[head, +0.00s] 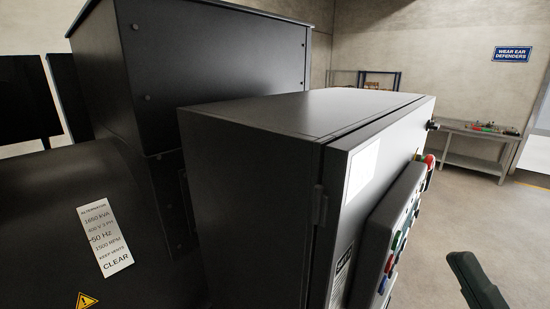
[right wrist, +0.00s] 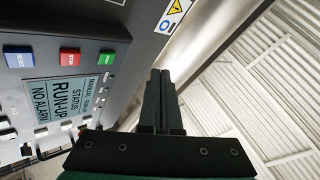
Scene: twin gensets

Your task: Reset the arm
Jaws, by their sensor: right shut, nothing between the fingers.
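My right gripper (head: 466,264) shows at the lower right of the head view, to the right of the control cabinet and apart from it. In the right wrist view my right gripper (right wrist: 160,78) has its fingers together with nothing between them. The control panel (right wrist: 92,15) is at the left of that view, with blue, red and green buttons and a display (right wrist: 68,97) reading "STATUS RUN-UP NO ALARM". My left gripper is in neither view.
The dark control cabinet (head: 255,160) fills the middle of the head view, its panel (head: 402,225) facing right. The alternator (head: 50,215) with a rating label stands at left. A workbench (head: 470,148) is at the far right. Floor between is clear.

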